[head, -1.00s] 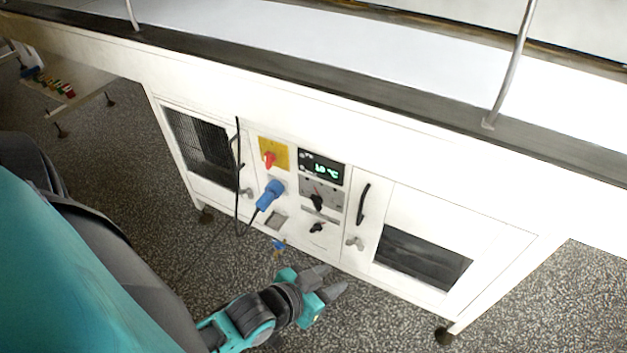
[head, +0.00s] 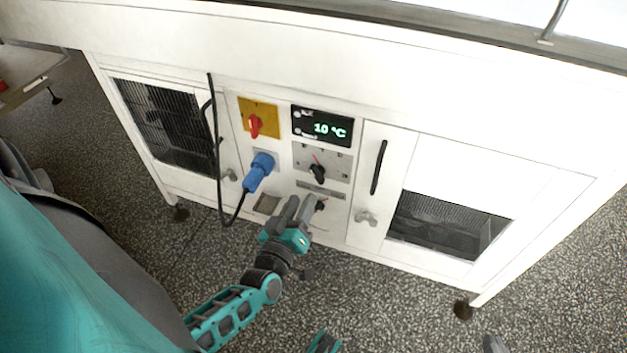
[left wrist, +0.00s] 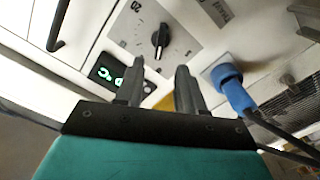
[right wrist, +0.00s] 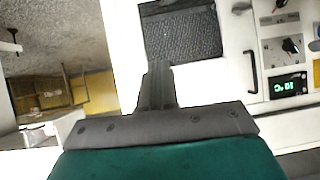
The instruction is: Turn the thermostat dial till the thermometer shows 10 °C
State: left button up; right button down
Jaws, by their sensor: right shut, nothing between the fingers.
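The thermostat dial (head: 318,173) is a black knob on a grey scale plate, with a red mark just above it. It also shows in the left wrist view (left wrist: 160,40). The thermometer display (head: 322,127) above it is dark with green figures that read 10 °C. My left gripper (head: 303,204) is open and empty, below the dial and apart from it. Its two fingers (left wrist: 160,72) stand apart in the left wrist view, pointing toward the panel. My right gripper (right wrist: 158,72) is shut and empty, away from the dial, facing the cabinet's vent window.
A blue plug (head: 259,171) with a black cable is left of the dial. A red switch on a yellow plate (head: 258,118) is above the plug. A second small black knob (head: 320,204) is just below the dial. A black door handle (head: 378,167) stands to the right.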

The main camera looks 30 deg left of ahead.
aim_at(315, 176)
pick_arm(q)
jog(key=b+x, duration=0.1)
jog(key=x, duration=0.6)
jog(key=shift+w+b, duration=0.3)
jog(key=shift+w+a, duration=0.15)
jog(key=shift+w, duration=0.3)
pick_arm(e)
jog(key=shift+a+f, duration=0.4)
jog(key=shift+f, duration=0.1)
pick_arm(q)
jog(key=c, duration=0.7)
pick_arm(e)
jog(key=shift+w+d, duration=0.1)
